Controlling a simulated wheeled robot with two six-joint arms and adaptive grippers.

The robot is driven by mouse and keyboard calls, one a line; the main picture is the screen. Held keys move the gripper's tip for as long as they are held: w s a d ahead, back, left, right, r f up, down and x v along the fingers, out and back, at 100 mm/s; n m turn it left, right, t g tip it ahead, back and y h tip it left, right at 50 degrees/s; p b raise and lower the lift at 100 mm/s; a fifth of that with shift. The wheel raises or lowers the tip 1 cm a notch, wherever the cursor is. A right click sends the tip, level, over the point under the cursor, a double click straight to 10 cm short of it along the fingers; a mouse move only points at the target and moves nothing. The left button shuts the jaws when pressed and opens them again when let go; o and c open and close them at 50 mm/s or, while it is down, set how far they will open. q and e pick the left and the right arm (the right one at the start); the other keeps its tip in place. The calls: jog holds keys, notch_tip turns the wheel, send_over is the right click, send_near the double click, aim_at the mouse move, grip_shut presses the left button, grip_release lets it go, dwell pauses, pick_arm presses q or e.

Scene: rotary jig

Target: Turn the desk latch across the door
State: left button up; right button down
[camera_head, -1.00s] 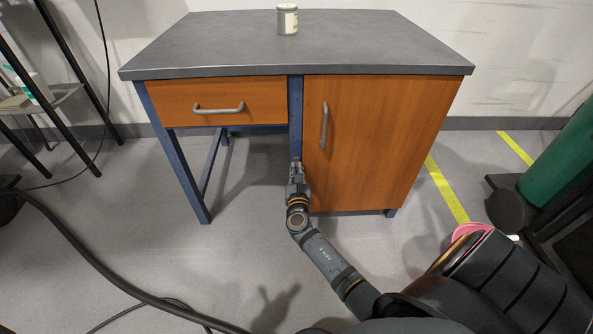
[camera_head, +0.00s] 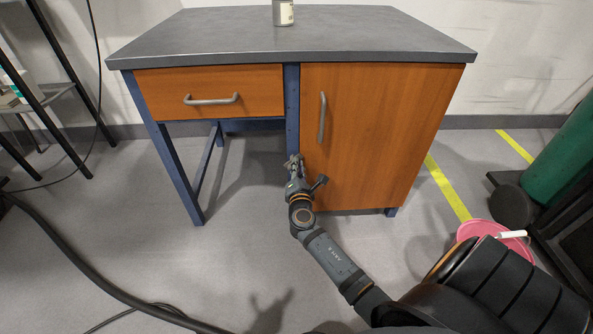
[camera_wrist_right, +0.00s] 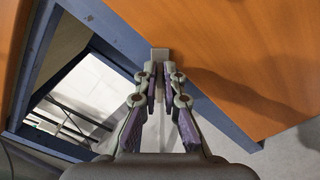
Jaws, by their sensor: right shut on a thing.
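The desk's orange door (camera_head: 370,140) is closed, with a grey vertical handle (camera_head: 322,118) near its left edge. It fills the upper right of the wrist view (camera_wrist_right: 240,50). My right gripper (camera_head: 294,164) is at the blue post (camera_head: 292,105) left of the door, low down. In the wrist view its fingers (camera_wrist_right: 159,75) close around the small grey latch (camera_wrist_right: 160,54), whose tip shows at the border of post and door. The fingers hide much of the latch, so I cannot tell its exact angle. My left gripper is out of view.
A closed drawer (camera_head: 208,93) with a grey handle is left of the post. A can (camera_head: 283,13) stands on the grey desktop (camera_head: 290,40). A pink bucket (camera_head: 480,230) and green cylinder (camera_head: 560,155) are at the right. A dark cable (camera_head: 75,262) crosses the floor at left.

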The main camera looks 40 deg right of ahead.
jog(key=shift+s+d+f+m+b, duration=0.1)
jog(key=shift+f+m+b, duration=0.15)
jog(key=shift+m+b, duration=0.9)
jog(key=shift+d+f+m+b, duration=0.15)
jog(key=shift+m+b, duration=0.45)
jog(key=shift+m, duration=1.05)
jog(key=shift+s+a+f+m+b, duration=0.1)
jog(key=shift+f+m+b, duration=0.2)
jog(key=shift+m+b, duration=0.85)
jog(key=shift+m, duration=0.35)
jog(key=c, duration=1.5)
grip_release()
